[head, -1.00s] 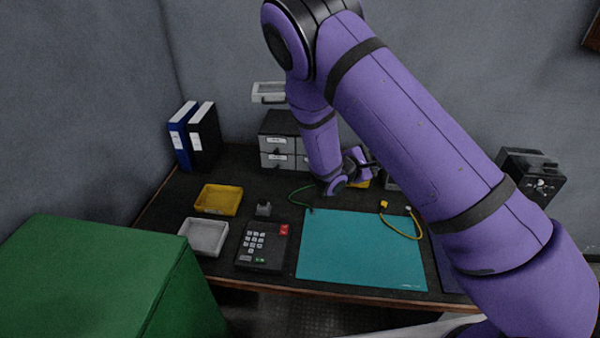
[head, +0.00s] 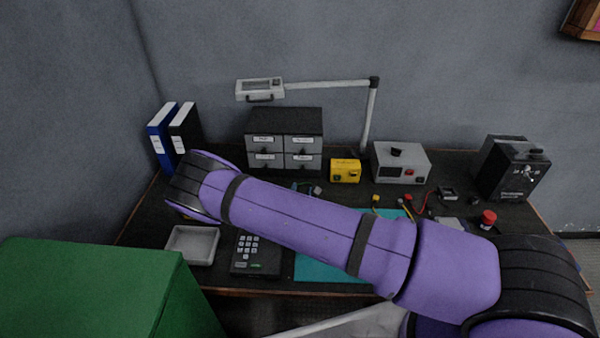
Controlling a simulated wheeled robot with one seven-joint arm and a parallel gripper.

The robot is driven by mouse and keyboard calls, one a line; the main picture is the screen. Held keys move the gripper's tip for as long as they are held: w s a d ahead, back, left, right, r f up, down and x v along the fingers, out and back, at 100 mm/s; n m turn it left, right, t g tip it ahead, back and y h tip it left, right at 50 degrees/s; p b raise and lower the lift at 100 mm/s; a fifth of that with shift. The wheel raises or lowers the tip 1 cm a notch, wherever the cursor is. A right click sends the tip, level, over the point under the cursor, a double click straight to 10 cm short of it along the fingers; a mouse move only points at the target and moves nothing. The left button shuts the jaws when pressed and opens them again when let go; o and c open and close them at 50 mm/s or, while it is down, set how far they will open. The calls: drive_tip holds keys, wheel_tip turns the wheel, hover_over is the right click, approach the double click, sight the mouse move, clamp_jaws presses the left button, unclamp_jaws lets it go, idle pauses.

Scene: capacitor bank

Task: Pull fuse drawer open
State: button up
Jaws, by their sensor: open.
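A small dark-topped drawer cabinet (head: 284,122) stands at the back of the bench, left of centre, in the head view. It has grey drawers in two rows, each with a white label and a dark pull. The upper left drawer (head: 264,146) and the others look shut flush. The labels are too small to read, so I cannot tell which is the fuse drawer. My purple arm crosses the front of the bench with its bend at the left, in front of and below the cabinet. My gripper is hidden from view.
Blue and black binders (head: 172,138) stand left of the cabinet. A yellow box (head: 345,170) and a grey instrument (head: 400,162) stand to its right. A lamp (head: 260,89) hangs above it. A grey tray (head: 192,245) and keypad (head: 256,254) lie nearer.

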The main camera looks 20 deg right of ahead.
sight(303, 170)
drive_tip(key=x, duration=0.9)
drive_tip(key=shift+w+d, duration=0.15)
drive_tip(key=shift+w, duration=0.2)
